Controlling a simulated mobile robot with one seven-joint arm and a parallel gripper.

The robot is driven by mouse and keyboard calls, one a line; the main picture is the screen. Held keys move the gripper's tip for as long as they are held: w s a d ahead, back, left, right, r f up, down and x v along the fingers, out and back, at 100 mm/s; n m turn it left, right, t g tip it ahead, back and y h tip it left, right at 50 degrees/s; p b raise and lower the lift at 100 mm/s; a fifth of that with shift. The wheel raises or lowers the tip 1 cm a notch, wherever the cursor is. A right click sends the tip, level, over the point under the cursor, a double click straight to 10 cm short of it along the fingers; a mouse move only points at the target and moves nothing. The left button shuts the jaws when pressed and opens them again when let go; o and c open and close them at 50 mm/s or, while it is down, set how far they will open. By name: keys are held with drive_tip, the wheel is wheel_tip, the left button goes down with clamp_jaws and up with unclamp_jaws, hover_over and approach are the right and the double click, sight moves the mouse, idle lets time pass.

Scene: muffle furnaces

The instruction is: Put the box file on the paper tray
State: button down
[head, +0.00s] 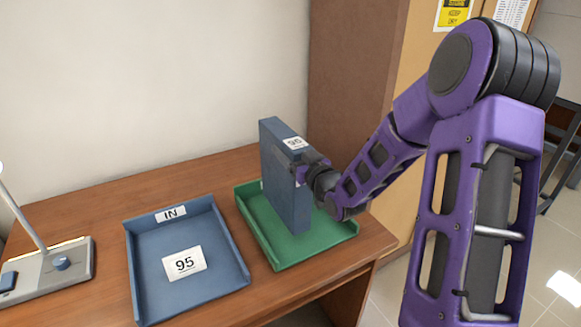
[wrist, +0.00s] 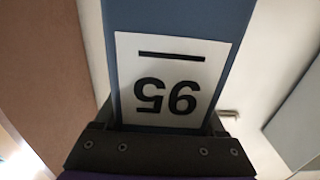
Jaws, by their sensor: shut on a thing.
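The box file (head: 286,185) is a tall blue-grey upright block with a white number label. In the wrist view its label (wrist: 172,80) reads 95 upside down. My gripper (head: 312,172) is shut on the box file, with a finger on either side of its labelled edge (wrist: 160,122). The file is upright over the green tray (head: 337,235), its lower end within the tray's outline. I cannot tell whether it touches the tray floor. The blue paper tray (head: 215,283), marked IN and 95, lies to the left and is empty.
A lamp base (head: 50,268) stands at the left of the wooden desk (head: 105,215). A pale wall (head: 150,80) is behind the desk, and a brown cabinet (head: 350,90) rises at the back right. The desk's right edge is close to the green tray.

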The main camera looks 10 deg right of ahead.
drive_tip(key=shift+f, duration=1.85)
drive_tip(key=shift+f+b, duration=0.2)
drive_tip(key=shift+b, duration=0.2)
unclamp_jaws()
drive_tip(key=v, duration=1.2)
drive_tip(key=shift+r, duration=0.2)
